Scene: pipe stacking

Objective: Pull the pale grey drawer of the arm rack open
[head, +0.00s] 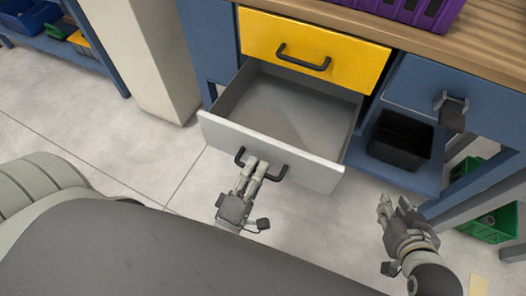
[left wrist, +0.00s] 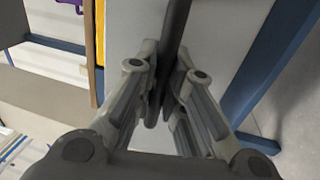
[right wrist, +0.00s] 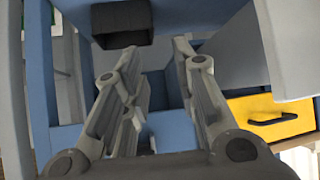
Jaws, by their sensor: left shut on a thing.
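The pale grey drawer (head: 270,150) stands pulled out of the blue bench in the head view, and its inside is empty. My left gripper (head: 257,168) is shut on the drawer's dark bar handle (head: 283,172), near the middle of the grey front. In the left wrist view the handle (left wrist: 175,35) runs between the fingers, against the grey front (left wrist: 215,40). My right gripper (head: 395,205) is open and empty, to the right of the drawer and apart from it. Its spread fingers also show in the right wrist view (right wrist: 160,85).
A yellow drawer (head: 312,50) with a dark handle is shut just above the grey one. A black bin (head: 400,138) sits on the blue shelf to the right. Green bins (head: 490,222) stand lower right. A pale post (head: 142,60) stands left of the bench. The floor between is clear.

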